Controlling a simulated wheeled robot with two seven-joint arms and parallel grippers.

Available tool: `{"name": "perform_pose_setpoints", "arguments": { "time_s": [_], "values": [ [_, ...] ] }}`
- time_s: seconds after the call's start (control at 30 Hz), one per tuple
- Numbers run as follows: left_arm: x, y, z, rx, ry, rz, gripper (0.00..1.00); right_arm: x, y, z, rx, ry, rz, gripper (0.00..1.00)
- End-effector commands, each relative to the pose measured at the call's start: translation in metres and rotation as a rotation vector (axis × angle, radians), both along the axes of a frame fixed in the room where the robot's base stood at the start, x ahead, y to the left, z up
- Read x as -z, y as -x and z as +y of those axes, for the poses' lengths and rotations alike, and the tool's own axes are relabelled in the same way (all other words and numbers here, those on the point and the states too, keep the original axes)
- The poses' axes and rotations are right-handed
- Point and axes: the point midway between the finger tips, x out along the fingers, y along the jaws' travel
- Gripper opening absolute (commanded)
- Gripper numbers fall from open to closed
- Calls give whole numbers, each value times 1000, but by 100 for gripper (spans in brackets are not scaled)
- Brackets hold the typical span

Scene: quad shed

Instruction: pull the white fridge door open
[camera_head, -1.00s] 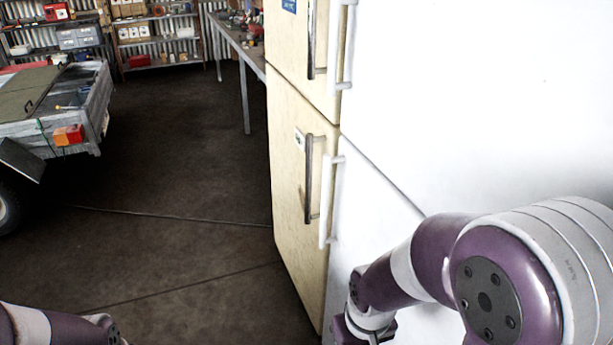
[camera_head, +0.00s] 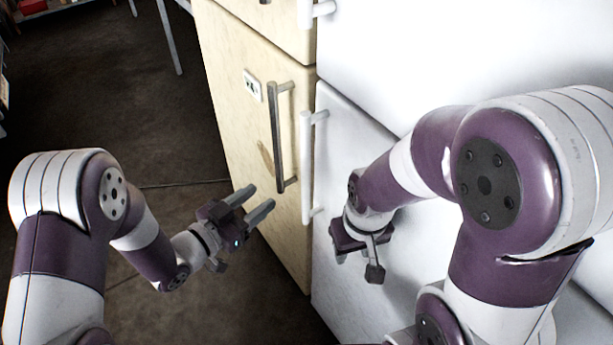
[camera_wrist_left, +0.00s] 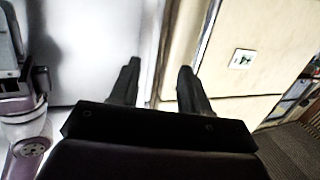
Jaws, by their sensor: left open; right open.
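The white fridge's lower door (camera_head: 350,160) appears closed. Its white vertical bar handle (camera_head: 308,170) is on the door's left edge. My left gripper (camera_head: 262,195) is open and empty, its fingers pointing toward the fridges, lower left of the handle and apart from it. In the left wrist view, the open fingers (camera_wrist_left: 159,68) have the white door (camera_wrist_left: 95,50) on the left and the cream fridge on the right. A pale bar and a dark bar show beyond the fingers. My right gripper (camera_head: 358,265) is open and empty in front of the white door.
A cream fridge (camera_head: 235,100) stands directly left of the white one, with its dark bar handle (camera_head: 278,140) close beside the white handle. The white upper door's handle (camera_head: 318,10) is above. The dark floor (camera_head: 100,110) to the left is clear.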

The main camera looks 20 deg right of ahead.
Motion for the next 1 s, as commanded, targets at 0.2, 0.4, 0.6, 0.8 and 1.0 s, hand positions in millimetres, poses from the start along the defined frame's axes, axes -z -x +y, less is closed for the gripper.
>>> {"name": "perform_pose_setpoints", "arguments": {
  "time_s": [0.2, 0.4, 0.6, 0.8, 1.0],
  "values": [
    [-8, 4, -29, 76, 101, -43, 46, 0, 0, 0, 0, 0, 0, 43],
    [-8, -23, -74, 73, 100, -41, 46, -7, 0, 0, 0, 0, -1, 43],
    [-8, -45, -107, 69, 98, -40, 46, -11, 0, 0, 0, 0, -1, 43],
    [-7, -53, -119, 67, 98, -41, 46, -11, 0, 0, 0, 0, -1, 43],
    [-7, -53, -119, 66, 98, -40, 46, -11, 0, 0, 0, 0, -1, 43]
  ]
}}
